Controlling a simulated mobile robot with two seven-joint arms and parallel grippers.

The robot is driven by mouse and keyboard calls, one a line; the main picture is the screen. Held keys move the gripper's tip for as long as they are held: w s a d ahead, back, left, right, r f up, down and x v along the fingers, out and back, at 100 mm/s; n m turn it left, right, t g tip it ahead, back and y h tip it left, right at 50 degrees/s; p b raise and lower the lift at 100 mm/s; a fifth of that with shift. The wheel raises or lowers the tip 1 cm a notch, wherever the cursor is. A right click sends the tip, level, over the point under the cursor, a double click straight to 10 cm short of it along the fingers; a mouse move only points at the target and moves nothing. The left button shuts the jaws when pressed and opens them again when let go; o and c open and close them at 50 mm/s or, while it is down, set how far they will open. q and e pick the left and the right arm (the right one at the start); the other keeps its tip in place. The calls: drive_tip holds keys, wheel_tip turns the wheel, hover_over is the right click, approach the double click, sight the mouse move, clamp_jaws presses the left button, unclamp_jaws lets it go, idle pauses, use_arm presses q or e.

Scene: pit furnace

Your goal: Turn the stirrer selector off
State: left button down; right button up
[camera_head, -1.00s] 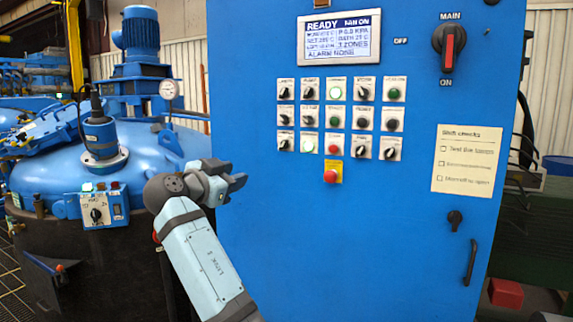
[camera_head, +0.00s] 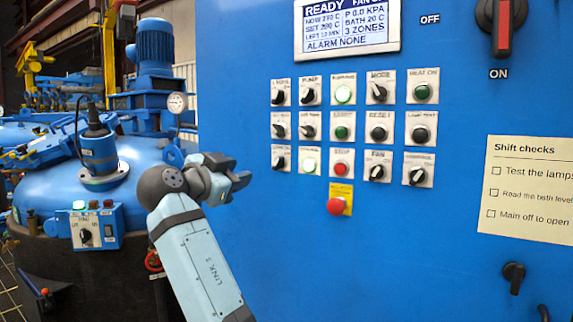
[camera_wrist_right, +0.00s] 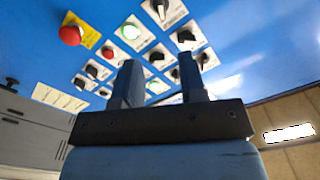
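The blue control cabinet (camera_head: 390,250) carries a grid of small black selectors, buttons and lamps. Their labels are small, and I cannot tell which one reads stirrer. The left column has a top selector (camera_head: 278,95), a middle selector (camera_head: 278,129) and a bottom selector (camera_head: 281,161). My right gripper (camera_head: 243,181) is in front of the cabinet, left of and a little below the bottom selector, apart from the panel. In the right wrist view its two fingers (camera_wrist_right: 160,82) stand apart with nothing between them, and panel controls show beyond. My left gripper is not in view.
A red stop button on yellow (camera_head: 335,204) sits below the grid. The large main switch (camera_head: 502,28) is upper right, and the display (camera_head: 348,25) reads ready. A blue furnace lid (camera_head: 60,190) with a small control box (camera_head: 97,229) is at left.

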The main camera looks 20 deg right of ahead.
sight(276, 163)
drive_tip(key=x, duration=1.4)
drive_tip(key=shift+r, duration=0.1)
clamp_jaws()
